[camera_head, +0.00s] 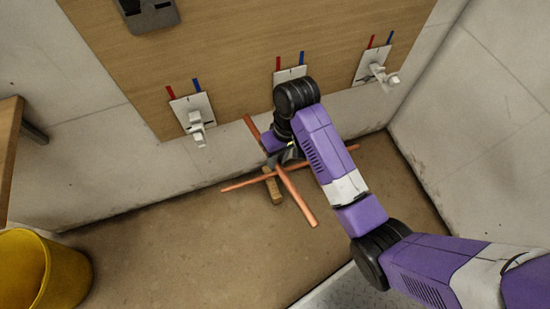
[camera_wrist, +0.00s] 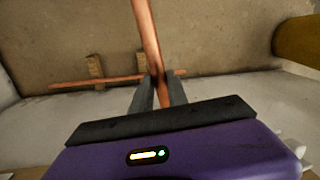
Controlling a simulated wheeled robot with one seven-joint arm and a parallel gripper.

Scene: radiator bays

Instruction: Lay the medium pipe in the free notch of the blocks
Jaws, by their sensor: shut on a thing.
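My gripper (camera_head: 288,155) is shut on a copper pipe (camera_head: 300,200), which also shows between the fingers (camera_wrist: 158,86) in the wrist view (camera_wrist: 147,35). I cannot tell by size whether it is the medium one. It crosses above a second copper pipe (camera_head: 240,184), seen also in the wrist view (camera_wrist: 75,84), at a steep angle. That second pipe lies across two wooden blocks (camera_wrist: 96,66) near the wall. One block (camera_head: 273,191) shows in the head view; the other is hidden behind my arm. The free notch cannot be made out.
A wooden panel on the wall carries several white brackets (camera_head: 191,108) with red and blue stubs, above the blocks. A yellow bucket (camera_head: 72,272) stands at the lower left. A wooden ledge (camera_head: 10,150) juts in at the left. The floor left of the blocks is clear.

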